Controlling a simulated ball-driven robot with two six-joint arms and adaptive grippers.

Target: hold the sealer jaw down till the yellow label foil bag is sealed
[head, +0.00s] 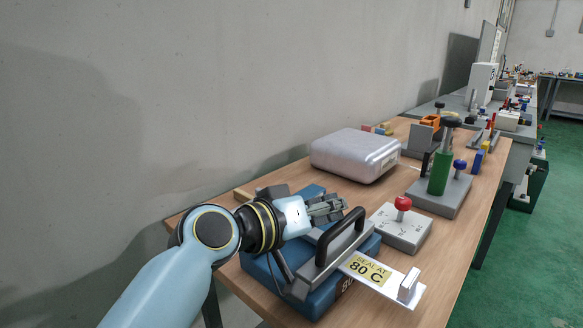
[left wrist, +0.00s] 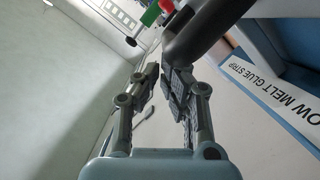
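The sealer is a blue base (head: 322,300) with a grey jaw bar (head: 322,262) and a black handle (head: 343,232) on top. The handle also shows in the left wrist view (left wrist: 196,38). A pale foil bag with a yellow label (head: 366,269) reading "SEAL AT 80 C" sticks out to the right from under the jaw; its inner end is hidden. My left gripper (head: 328,207) is beside the handle's far end. Its fingers (left wrist: 163,78) are apart with nothing between them, and the handle lies by the right finger's tip. I cannot tell whether the jaw is fully down. My right gripper is out of view.
A box with a red knob (head: 404,226) stands right of the sealer. Behind it is a green post device (head: 440,174). A silver rounded case (head: 354,155) sits at the back by the wall. A white strip (left wrist: 272,100) reads "LOW MELT GLUE STRIP".

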